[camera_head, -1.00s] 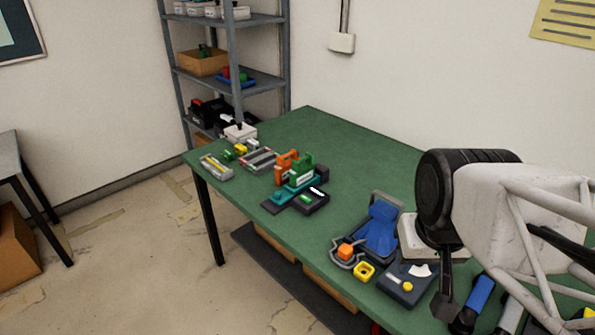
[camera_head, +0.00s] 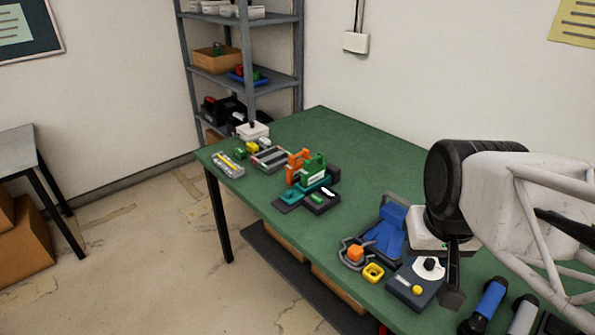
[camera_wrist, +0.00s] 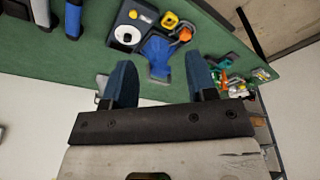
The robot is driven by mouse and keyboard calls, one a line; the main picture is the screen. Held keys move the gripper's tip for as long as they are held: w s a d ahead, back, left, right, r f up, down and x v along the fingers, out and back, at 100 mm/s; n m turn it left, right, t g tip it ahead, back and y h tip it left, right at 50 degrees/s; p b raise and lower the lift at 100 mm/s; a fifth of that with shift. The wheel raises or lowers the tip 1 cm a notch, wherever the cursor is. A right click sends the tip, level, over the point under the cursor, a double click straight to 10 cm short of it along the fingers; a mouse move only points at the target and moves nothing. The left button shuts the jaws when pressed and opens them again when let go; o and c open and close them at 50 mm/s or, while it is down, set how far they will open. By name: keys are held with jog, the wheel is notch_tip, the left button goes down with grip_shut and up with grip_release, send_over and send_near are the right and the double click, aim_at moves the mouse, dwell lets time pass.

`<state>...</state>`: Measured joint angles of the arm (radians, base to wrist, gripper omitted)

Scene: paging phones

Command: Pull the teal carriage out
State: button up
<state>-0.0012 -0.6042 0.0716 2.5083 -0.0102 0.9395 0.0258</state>
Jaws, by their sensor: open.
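The teal carriage (camera_head: 298,195) sits low on a dark base (camera_head: 318,202) on the far-left half of the green table. Orange and green upright parts stand at it and cover some of it. In the wrist view the carriage is small, near the right (camera_wrist: 217,76), and its details are too small to tell. My gripper (camera_head: 451,297) is at the right, above the near part of the table, well apart from the carriage. In the wrist view its two blue-grey fingers (camera_wrist: 161,75) are spread wide with nothing between them.
A blue cradle (camera_head: 387,232), an orange block (camera_head: 355,254), a yellow ring (camera_head: 373,273) and a dark dial box (camera_head: 407,292) lie between my gripper and the carriage. A grey tray (camera_head: 270,159) is beyond the carriage. The table's back middle (camera_head: 370,160) is clear.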

jog(key=w+a+r, duration=0.1)
jog(key=w+a, duration=0.3)
jog(key=w, duration=1.2)
jog(key=g, duration=0.3)
send_over(289, 191)
jog(key=f, duration=2)
jog(key=shift+s+d+f, duration=0.2)
jog(key=shift+s, duration=0.05)
jog(key=shift+w+a+f, duration=0.25)
jog(key=shift+f, duration=0.1)
jog(key=shift+f, duration=3.9)
